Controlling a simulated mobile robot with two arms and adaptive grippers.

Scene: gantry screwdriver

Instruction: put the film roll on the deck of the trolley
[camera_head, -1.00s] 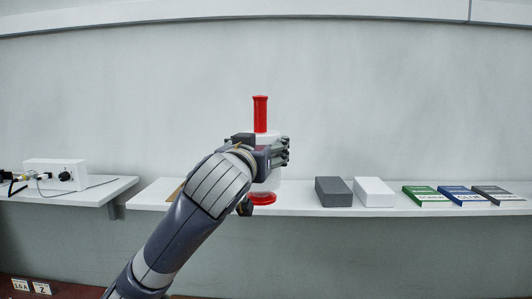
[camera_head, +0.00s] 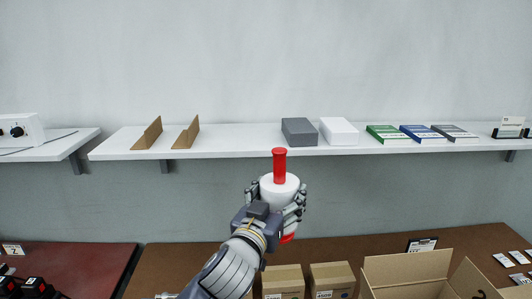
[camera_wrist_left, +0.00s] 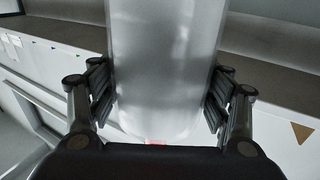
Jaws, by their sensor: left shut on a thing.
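The film roll (camera_head: 273,191) is a white cylinder with a red handle sticking up from its top and a red end below. In the head view it stands nearly upright in my left gripper (camera_head: 278,205), which is shut around its white body. The roll is in the air in front of the wall, below the shelf edge and above the brown table. In the left wrist view the roll's white body (camera_wrist_left: 165,65) fills the middle between both fingers. The trolley is not in view, and neither is my right gripper.
A white shelf (camera_head: 230,142) holds two brown brackets, a grey box (camera_head: 299,131), a white box (camera_head: 339,131) and several colored boxes. Below, the brown table (camera_head: 180,257) carries small cartons (camera_head: 331,279) and an open carton (camera_head: 410,270). A dark red surface (camera_head: 75,262) lies at the left.

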